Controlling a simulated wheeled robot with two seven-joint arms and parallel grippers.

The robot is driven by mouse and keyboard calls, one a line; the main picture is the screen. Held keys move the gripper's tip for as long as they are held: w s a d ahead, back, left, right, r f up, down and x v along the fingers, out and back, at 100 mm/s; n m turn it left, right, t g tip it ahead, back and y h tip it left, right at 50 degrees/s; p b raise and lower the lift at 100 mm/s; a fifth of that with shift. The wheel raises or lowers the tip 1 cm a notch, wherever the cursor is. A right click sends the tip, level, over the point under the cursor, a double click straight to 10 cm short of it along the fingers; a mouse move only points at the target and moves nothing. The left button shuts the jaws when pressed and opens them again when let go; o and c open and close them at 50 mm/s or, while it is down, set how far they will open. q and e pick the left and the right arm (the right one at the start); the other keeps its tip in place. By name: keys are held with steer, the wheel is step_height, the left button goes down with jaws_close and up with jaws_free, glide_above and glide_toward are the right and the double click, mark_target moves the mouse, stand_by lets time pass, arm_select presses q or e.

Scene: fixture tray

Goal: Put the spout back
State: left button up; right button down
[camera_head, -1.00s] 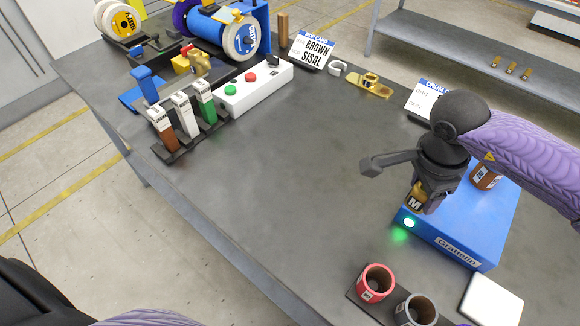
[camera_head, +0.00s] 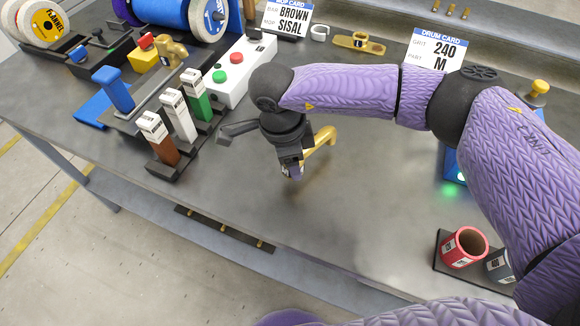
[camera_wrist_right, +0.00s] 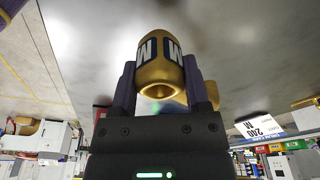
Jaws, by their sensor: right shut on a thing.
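The spout is brass (camera_head: 325,140), with a curved arm showing behind my right gripper (camera_head: 291,170) in the head view. My right gripper is shut on it and holds it over the bare middle of the table. In the right wrist view the brass body (camera_wrist_right: 161,74) sits between both fingers, with dark letter labels and a round opening towards the camera. Its lower end is partly hidden by the fingers in the head view. My left gripper is not in view.
A black rack with brown (camera_head: 158,138), white (camera_head: 179,115) and green (camera_head: 196,95) handles stands left of the gripper. Behind is a white button box (camera_head: 240,72). A brass plate (camera_head: 359,42) lies at the back. A red cup (camera_head: 464,248) stands at right. The middle table is clear.

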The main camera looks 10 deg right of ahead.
step_height(320, 180, down, 3)
steer(key=shift+f+b, duration=0.15)
steer(key=shift+b, duration=0.15)
steer(key=shift+f, duration=0.15)
steer(key=shift+c, duration=0.3)
jaws_free()
steer(key=shift+r, duration=0.45)
steer(key=r, duration=0.3)
steer(key=a+r+p, duration=0.1)
steer(key=r, duration=0.3)
steer(key=a+r+p, duration=0.1)
steer(key=r, duration=0.3)
steer(key=shift+r, duration=0.2)
